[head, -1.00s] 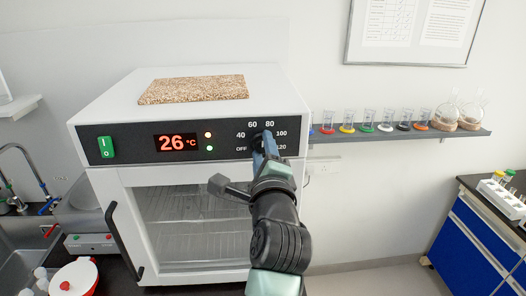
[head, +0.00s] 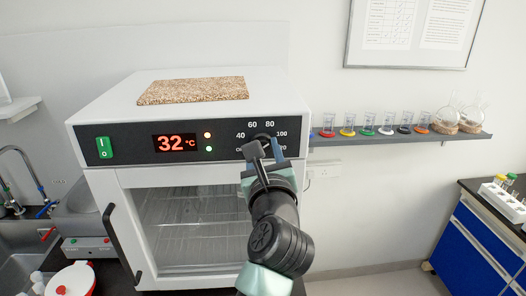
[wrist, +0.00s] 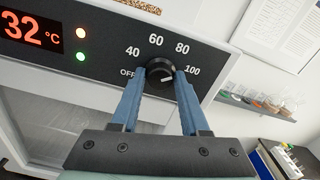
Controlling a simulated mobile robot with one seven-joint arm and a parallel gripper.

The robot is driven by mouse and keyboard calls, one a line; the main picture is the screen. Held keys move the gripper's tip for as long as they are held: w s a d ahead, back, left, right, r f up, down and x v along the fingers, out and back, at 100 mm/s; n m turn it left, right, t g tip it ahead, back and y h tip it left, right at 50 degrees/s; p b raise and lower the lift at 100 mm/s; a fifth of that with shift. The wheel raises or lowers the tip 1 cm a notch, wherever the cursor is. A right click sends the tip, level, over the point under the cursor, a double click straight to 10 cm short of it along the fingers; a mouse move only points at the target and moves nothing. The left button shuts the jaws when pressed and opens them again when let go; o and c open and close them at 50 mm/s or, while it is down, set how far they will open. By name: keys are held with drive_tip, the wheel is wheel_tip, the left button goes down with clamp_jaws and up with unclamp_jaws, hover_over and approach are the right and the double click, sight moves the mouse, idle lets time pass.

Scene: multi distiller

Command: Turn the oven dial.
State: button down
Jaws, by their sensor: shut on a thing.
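The white oven (head: 190,108) has a black front panel with a red display (head: 176,142) reading 32 °C. Its black dial (wrist: 160,74) sits at the panel's right part, ringed by marks from OFF through 40, 60, 80 and 100. My gripper (wrist: 160,78) is shut on the dial, one blue finger at each side of the knob. In the head view the dial (head: 263,138) is partly hidden by my gripper (head: 264,150). A pale pointer line on the knob shows in the wrist view.
The oven's glass door (head: 190,225) is closed, with a black handle (head: 124,243) at its left. A cork slab (head: 194,90) lies on top. A shelf (head: 400,138) with several glass vessels is on the wall to the right.

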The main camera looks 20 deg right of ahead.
drive_tip(key=shift+r+m, duration=0.15)
drive_tip(key=shift+m, duration=1.05)
drive_tip(key=shift+c, duration=2.2)
unclamp_jaws()
drive_tip(key=b+v, duration=0.5)
drive_tip(key=v, duration=0.8)
